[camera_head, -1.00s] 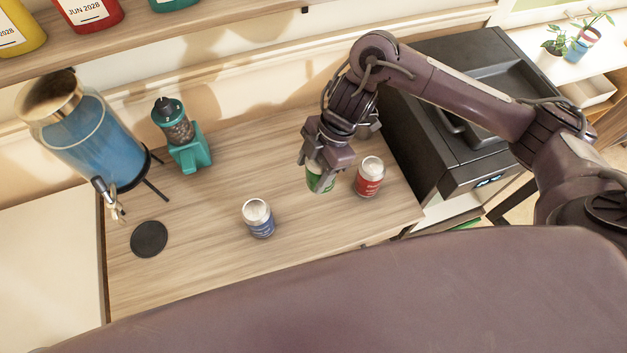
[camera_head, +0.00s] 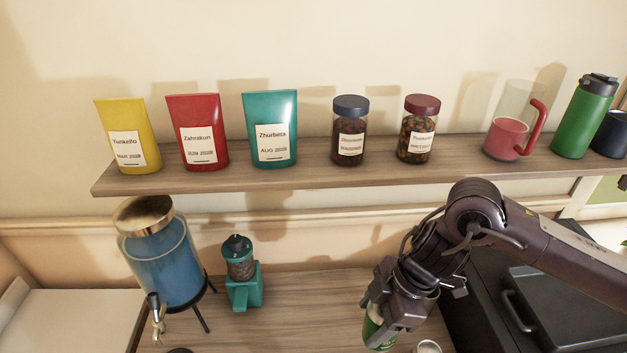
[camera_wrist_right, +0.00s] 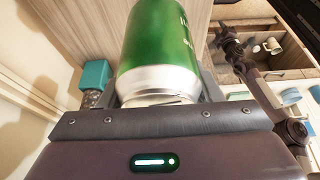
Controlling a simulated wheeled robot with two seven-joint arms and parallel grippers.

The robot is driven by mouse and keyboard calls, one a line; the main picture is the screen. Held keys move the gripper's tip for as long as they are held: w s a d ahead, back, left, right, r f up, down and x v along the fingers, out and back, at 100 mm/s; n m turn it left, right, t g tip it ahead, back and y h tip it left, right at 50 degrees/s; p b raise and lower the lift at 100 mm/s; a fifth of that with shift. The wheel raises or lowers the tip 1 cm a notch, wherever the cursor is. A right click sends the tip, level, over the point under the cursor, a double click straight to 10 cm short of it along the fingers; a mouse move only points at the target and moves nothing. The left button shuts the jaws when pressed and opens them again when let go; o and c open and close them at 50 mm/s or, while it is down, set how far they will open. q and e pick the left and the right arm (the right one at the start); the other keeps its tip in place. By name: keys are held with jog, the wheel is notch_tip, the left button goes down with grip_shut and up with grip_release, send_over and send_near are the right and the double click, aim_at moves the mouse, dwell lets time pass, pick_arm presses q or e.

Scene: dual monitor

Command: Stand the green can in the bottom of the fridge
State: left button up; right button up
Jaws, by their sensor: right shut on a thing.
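The green can (camera_head: 373,329) is at the lower edge of the head view, partly covered by my right gripper (camera_head: 387,335). My right gripper is shut on it. No fridge can be made out. Another dark arm, seemingly my left, shows at the right of the right wrist view; its gripper end (camera_wrist_right: 228,38) is too small to read.
The wooden counter (camera_head: 290,310) holds a blue drink dispenser (camera_head: 163,258) and a teal grinder (camera_head: 241,272). A can's pale top (camera_head: 428,347) shows just right of my gripper. A black appliance (camera_head: 550,305) stands right. A loaded shelf (camera_head: 300,173) runs above.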

jog(key=m, duration=0.1)
jog(key=w+d+m+t+b, duration=0.1)
jog(key=m, duration=0.1)
jog(key=d+f+m+t, duration=0.1)
jog(key=m, duration=0.1)
jog(key=shift+w+b, duration=0.35)
jog(key=shift+w, duration=0.05)
jog(key=w+d+m+t+h+b, duration=0.2)
jog(key=w+d+m+h+b, duration=0.2)
jog(key=m, duration=0.9)
jog(key=shift+w+d+t, duration=0.15)
jog(key=shift+d+t, duration=0.25)
jog(key=shift+d, duration=0.2)
jog(key=shift+r, duration=0.1)
jog(key=a+r+n+g+y+p, duration=0.1)
jog(key=a+n+g+y+p, duration=0.45)
jog(key=n, duration=0.95)
jog(key=shift+t+h, duration=0.85)
jog(key=shift+t, duration=0.1)
jog(key=shift+w+a+f+b, duration=0.1)
jog(key=shift+a+f+b, duration=0.25)
jog(key=shift+f, duration=2.9)
jog(key=shift+w+a+f+b, duration=0.1)
jog(key=shift+a+f+b, duration=0.15)
jog(key=shift+f, duration=3.05)
jog(key=shift+w+a+f+b, duration=0.1)
jog(key=shift+a+f+b, duration=0.25)
jog(key=shift+f, duration=2.9)
